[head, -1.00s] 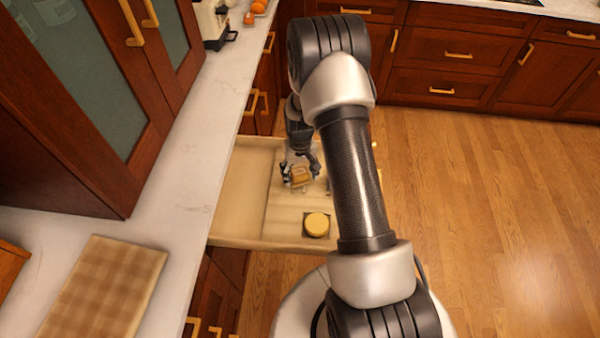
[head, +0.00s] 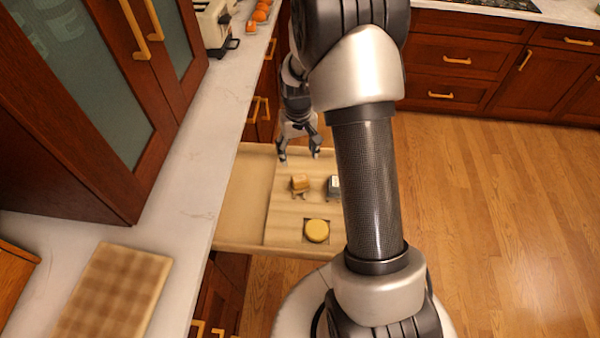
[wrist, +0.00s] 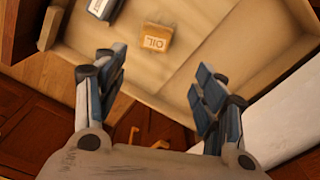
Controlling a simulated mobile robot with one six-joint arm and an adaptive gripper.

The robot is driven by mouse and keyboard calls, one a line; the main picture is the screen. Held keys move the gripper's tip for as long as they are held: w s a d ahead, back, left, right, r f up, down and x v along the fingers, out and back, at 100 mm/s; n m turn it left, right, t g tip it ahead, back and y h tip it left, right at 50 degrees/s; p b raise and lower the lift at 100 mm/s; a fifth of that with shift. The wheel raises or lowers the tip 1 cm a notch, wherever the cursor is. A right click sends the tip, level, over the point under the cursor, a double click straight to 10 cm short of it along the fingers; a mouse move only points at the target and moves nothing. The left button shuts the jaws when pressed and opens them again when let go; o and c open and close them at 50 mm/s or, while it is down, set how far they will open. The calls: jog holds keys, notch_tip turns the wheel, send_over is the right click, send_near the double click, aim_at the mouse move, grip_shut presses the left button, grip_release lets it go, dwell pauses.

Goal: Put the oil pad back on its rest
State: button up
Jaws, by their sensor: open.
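The oil pad is a small tan block (head: 299,183) in the open drawer in the head view. In the wrist view the block (wrist: 156,38) shows the letters OIL on its face. In the head view it sits on a small light support whose feet show below it. My gripper (head: 299,156) is open and empty, above the far edge of the drawer and apart from the pad. In the wrist view its two fingers (wrist: 160,88) are spread wide with nothing between them.
The wooden drawer (head: 245,200) holds a round yellow item (head: 317,231) in a dark square recess and a grey-white block (head: 333,187). A checked board (head: 115,290) lies on the white counter (head: 195,170). The drawer's left section is empty.

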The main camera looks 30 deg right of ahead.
jog(key=s+a+r+n+t, duration=0.1)
jog(key=s+a+r, duration=0.35)
jog(key=r, duration=0.55)
jog(key=s+a+r+t, duration=0.1)
jog(key=s+a+r, duration=0.35)
jog(key=r, duration=0.55)
jog(key=s+a+r+t, duration=0.1)
jog(key=s+a+r, duration=0.1)
jog(key=s, duration=0.6)
jog(key=s+a+r+n+t, duration=0.1)
jog(key=s+a+r, duration=0.1)
jog(key=s, duration=0.6)
jog(key=shift+r, duration=0.6)
jog(key=shift+a, duration=0.1)
jog(key=shift+s+f, duration=0.15)
